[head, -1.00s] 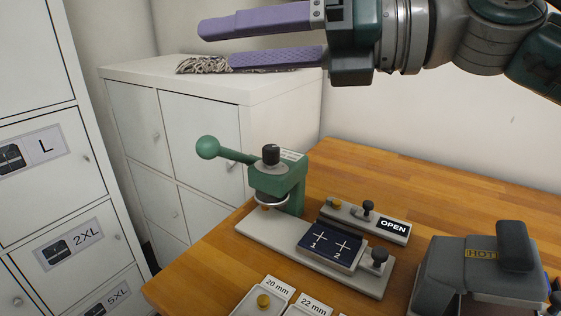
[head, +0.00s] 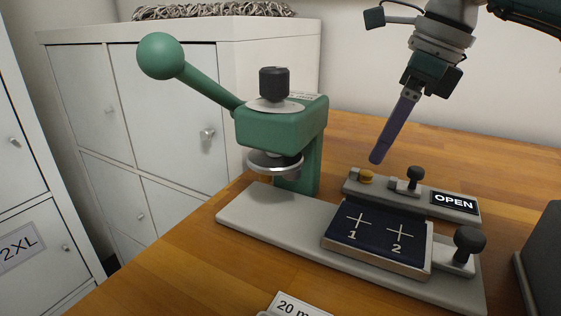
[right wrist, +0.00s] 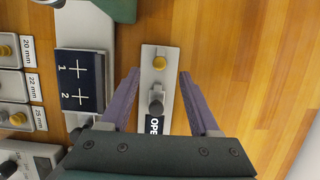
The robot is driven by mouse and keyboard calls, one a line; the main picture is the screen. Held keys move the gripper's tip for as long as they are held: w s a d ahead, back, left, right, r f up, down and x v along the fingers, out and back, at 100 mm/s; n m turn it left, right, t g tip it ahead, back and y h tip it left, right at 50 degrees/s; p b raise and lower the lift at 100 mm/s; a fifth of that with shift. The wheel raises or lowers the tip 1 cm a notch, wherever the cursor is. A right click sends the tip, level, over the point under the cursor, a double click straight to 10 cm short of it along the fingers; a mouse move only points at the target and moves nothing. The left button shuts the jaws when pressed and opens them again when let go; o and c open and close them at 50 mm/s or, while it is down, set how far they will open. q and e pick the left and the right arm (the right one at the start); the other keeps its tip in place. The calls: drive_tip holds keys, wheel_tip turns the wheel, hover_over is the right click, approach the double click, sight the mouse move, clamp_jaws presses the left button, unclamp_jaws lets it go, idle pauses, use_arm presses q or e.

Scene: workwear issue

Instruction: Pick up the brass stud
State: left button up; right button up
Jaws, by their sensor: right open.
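A small brass stud (head: 366,176) sits at the left end of the narrow grey holder (head: 437,212) with the OPEN label, behind the press. It also shows in the right wrist view (right wrist: 160,62). More brass studs (right wrist: 17,119) sit in size-labelled trays at the left there. My right gripper (head: 377,160) points down just above the holder's left end, purple fingers edge-on in the head view. In the right wrist view its open fingers (right wrist: 158,73) straddle the holder, with the stud between and slightly beyond their tips; nothing is held. My left gripper is out of view.
A green press (head: 285,128) with a ball lever stands left of the holder. Its base carries a dark pad (head: 377,238) marked 1 and 2. A black knob (head: 415,176) rises beside the stud. A dark grey device (head: 542,260) stands at the right edge. Wood behind the holder is clear.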

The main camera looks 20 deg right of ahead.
sight(368, 172)
drive_tip(key=x, duration=0.4)
drive_tip(key=shift+f, duration=0.3)
drive_tip(key=shift+c, duration=0.4)
clamp_jaws()
